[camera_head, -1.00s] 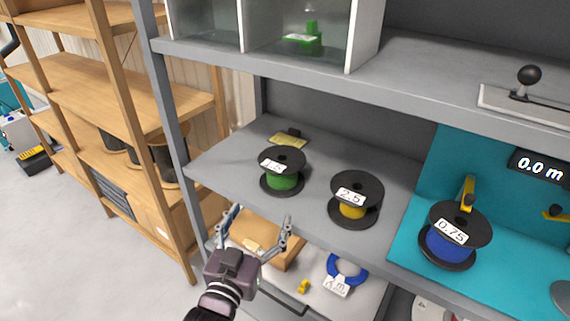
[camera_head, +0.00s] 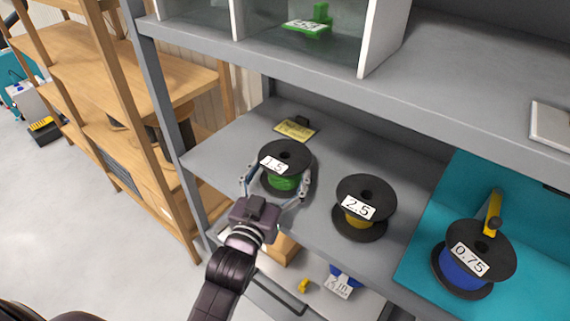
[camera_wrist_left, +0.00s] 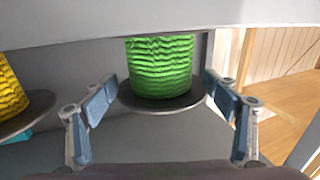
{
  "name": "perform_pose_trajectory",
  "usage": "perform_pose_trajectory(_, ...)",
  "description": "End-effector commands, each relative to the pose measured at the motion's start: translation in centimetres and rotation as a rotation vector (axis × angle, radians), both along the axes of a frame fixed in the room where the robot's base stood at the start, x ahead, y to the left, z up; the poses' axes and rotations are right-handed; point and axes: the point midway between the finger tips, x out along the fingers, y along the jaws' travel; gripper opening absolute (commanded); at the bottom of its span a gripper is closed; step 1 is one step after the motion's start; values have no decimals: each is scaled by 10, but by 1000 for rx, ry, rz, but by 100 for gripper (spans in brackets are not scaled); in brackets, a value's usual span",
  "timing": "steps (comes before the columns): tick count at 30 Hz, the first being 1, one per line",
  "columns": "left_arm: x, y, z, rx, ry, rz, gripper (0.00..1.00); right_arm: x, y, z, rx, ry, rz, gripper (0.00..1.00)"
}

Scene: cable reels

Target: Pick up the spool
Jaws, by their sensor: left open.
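The green spool marked 1.5 (camera_head: 284,181) stands upright on the grey middle shelf, with black flanges above and below its green winding. My left gripper (camera_head: 275,190) is open, its fingers on either side of the spool's front. In the left wrist view the green winding (camera_wrist_left: 160,68) lies ahead between the open fingers (camera_wrist_left: 162,105), with the lower black flange under it. The fingers are not closed on it. A yellow spool marked 2.5 (camera_head: 366,206) stands to the right on the same shelf. A blue spool marked 0.75 (camera_head: 468,266) stands farther right on a teal surface. My right gripper is not seen.
A grey upper shelf (camera_head: 330,80) runs above the spools. A grey upright post (camera_head: 160,120) stands to the left. A yellow note (camera_head: 296,129) lies behind the green spool. A blue coil (camera_head: 345,276) and a cardboard box (camera_head: 283,248) are below the shelf.

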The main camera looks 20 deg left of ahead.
Motion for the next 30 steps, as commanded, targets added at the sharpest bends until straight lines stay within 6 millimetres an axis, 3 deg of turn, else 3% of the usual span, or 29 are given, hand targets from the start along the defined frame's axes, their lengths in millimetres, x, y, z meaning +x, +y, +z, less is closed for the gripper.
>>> perform_pose_trajectory(1, 9, 0, 6, 2, -1, 0, 80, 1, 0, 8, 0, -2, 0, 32)
perform_pose_trajectory(6, 28, 0, 3, 2, 0, 1, 80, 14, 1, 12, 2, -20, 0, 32)
perform_pose_trajectory(10, 32, 0, 2, 1, 0, 1, 80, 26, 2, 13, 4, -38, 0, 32)
perform_pose_trajectory(15, 32, 0, 1, 1, 0, 1, 79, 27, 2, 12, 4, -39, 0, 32)
perform_pose_trajectory(30, 31, 0, 2, 0, 0, 1, 24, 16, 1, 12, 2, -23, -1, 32)
